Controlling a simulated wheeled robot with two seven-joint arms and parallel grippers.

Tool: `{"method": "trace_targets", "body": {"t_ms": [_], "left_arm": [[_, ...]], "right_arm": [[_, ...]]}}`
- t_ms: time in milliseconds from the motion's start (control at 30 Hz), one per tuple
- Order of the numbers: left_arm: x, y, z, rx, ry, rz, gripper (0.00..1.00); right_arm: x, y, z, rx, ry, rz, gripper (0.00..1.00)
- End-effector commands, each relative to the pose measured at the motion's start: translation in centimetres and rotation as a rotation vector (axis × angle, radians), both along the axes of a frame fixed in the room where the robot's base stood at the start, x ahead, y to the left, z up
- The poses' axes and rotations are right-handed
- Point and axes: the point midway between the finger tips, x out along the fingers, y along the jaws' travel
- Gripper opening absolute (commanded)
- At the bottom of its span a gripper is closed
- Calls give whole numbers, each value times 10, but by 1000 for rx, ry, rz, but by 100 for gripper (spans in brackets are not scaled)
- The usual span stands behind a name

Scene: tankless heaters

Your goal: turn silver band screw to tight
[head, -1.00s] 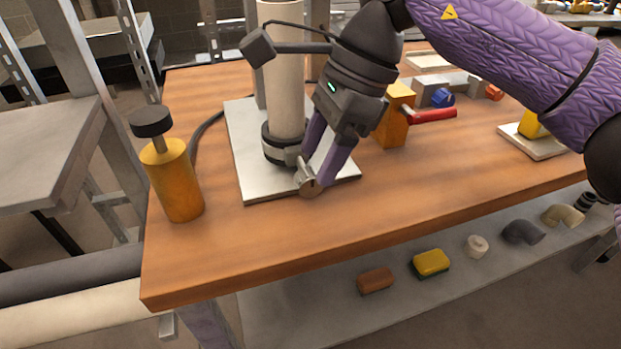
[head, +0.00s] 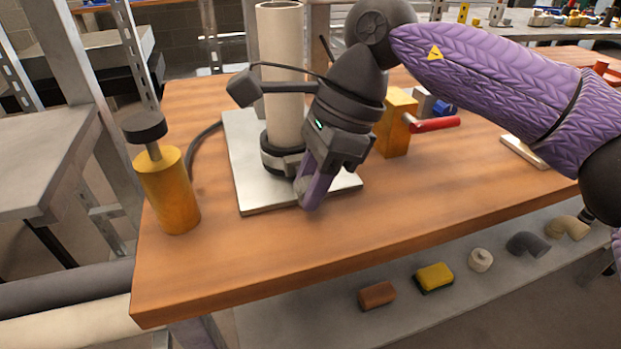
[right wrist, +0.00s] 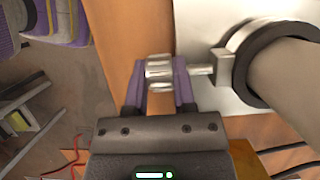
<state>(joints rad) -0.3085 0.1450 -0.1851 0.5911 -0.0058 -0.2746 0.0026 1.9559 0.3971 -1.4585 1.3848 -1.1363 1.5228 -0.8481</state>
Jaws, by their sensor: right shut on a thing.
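The band screw (right wrist: 159,70) is a ribbed silver knob on a short shaft, in the right wrist view. The shaft runs right to a silver lug on the dark band (right wrist: 240,58) around the upright beige pipe (right wrist: 285,78). In the head view the band (head: 283,160) circles the foot of the pipe (head: 283,85). My right gripper (head: 306,194) is at the front of the band, its purple fingers pointing down. In the right wrist view its fingers (right wrist: 160,80) are shut around the knob, one on each side. In the head view the fingers mostly hide the knob. My left gripper is not in view.
The pipe stands on a pale metal plate (head: 246,170) on the wooden table (head: 240,260). An orange cylinder with a black top (head: 167,188) stands left. An orange block with a red handle (head: 434,124) is at right. The front of the table is clear.

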Motion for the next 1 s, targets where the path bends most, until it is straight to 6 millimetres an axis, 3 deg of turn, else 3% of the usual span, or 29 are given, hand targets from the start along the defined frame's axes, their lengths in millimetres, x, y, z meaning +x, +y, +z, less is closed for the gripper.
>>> {"method": "trace_targets", "body": {"t_ms": [467, 1000], "left_arm": [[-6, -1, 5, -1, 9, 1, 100], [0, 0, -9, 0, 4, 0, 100]], "right_arm": [[1, -3, -2, 204, 70, -2, 0], [3, -7, -5, 526, 173, -2, 0]]}}
